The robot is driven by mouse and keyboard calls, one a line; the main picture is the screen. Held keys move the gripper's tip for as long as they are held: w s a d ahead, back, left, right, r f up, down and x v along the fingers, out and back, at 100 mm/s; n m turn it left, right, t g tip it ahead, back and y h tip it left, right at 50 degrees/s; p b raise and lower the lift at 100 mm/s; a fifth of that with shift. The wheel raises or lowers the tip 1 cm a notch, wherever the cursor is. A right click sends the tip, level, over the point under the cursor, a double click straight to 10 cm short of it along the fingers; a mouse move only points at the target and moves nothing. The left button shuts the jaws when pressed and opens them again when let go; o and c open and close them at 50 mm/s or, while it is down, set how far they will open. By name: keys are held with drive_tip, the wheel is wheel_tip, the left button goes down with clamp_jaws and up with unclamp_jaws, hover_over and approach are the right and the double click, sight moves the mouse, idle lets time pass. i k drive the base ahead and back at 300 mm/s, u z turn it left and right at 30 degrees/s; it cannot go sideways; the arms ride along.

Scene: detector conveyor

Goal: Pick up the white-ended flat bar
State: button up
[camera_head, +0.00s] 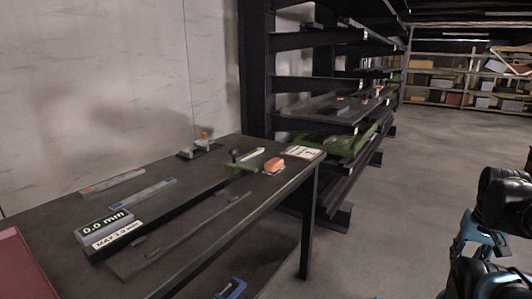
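I cannot pick out a flat bar with a clearly white end. A long dark flat bar (165,213) lies on the dark table (60,268), running from the display block toward the green device. A thinner dark bar (185,235) lies nearer the front edge. Two short grey bars lie toward the wall, one with orange-red marks (113,182) and one with blue marks (141,194). A pale strip (250,155) sits by the green device. Black and teal parts of my arm show at the right edge, away from the table. My gripper's fingertips are not visible.
A display block (103,228) reads 0.0 mm, with a MAX 1.0 mm label. A green device (242,164), an orange block (274,165) and a white card (303,153) stand at the far end. A dark rack (340,110) stands beyond. Floor at right is clear.

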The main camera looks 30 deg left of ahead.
sight(254, 152)
drive_tip(key=u, duration=0.5)
drive_tip(key=i, duration=1.15)
drive_tip(key=u, duration=0.7)
